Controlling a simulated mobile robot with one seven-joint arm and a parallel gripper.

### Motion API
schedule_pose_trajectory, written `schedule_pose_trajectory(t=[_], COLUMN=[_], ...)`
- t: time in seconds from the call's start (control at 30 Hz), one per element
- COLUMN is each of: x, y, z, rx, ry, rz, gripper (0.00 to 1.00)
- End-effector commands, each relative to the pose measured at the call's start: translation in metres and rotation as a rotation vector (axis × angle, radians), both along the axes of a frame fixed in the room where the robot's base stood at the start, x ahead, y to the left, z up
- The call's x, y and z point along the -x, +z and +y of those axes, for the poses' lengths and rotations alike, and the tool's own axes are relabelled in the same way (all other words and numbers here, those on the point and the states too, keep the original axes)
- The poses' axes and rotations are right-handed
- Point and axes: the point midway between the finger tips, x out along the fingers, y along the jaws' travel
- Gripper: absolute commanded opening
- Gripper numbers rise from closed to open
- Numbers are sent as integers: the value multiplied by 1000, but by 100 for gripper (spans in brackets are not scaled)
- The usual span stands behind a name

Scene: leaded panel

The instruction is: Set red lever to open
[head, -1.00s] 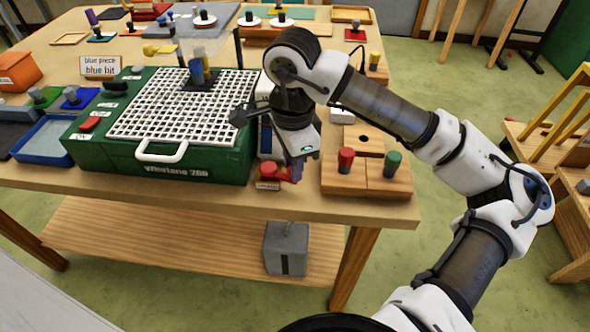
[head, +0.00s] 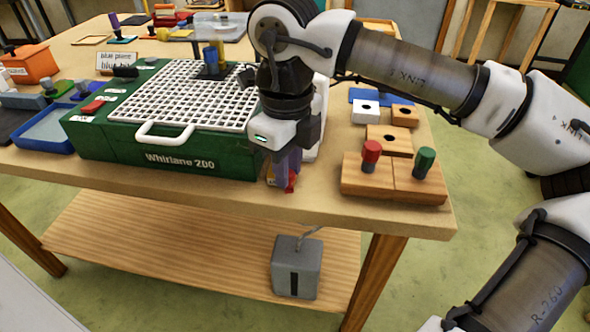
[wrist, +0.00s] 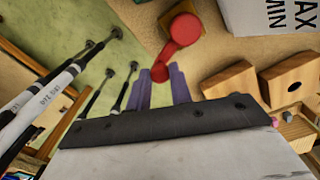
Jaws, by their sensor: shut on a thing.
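The red lever (wrist: 184,32) shows in the wrist view as a round hub with a short arm ending in a ball, on a small yellowish plate (wrist: 180,10) at the table's edge. My gripper (wrist: 161,76) has its two purple fingers on either side of the ball end, shut on it. In the head view my gripper (head: 286,178) points down at the table's front edge, right of the green machine (head: 190,158). Only a bit of the red lever (head: 292,182) shows there; the fingers hide the rest.
Wooden blocks with a red-topped peg (head: 371,153) and a green-topped peg (head: 424,160) stand close to the right of my gripper. A white box with MAX and MIN lettering (wrist: 270,14) is near the lever. A grey box (head: 297,268) sits on the lower shelf.

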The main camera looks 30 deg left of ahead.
Motion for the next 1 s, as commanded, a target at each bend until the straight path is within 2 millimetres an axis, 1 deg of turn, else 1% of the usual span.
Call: schedule_pose_trajectory(t=[0.13, 0.33, 0.83, 0.87, 1.0], x=[2, 4, 4, 4, 4], y=[-1, 0, 1, 1, 0], z=[3, 6, 6, 6, 6], rx=[1, 0, 0, 0, 0], ry=[-71, -126, -144, -144, -143], rz=[-2, 1, 0, 0, 0], gripper=[0, 0, 0, 22, 41])
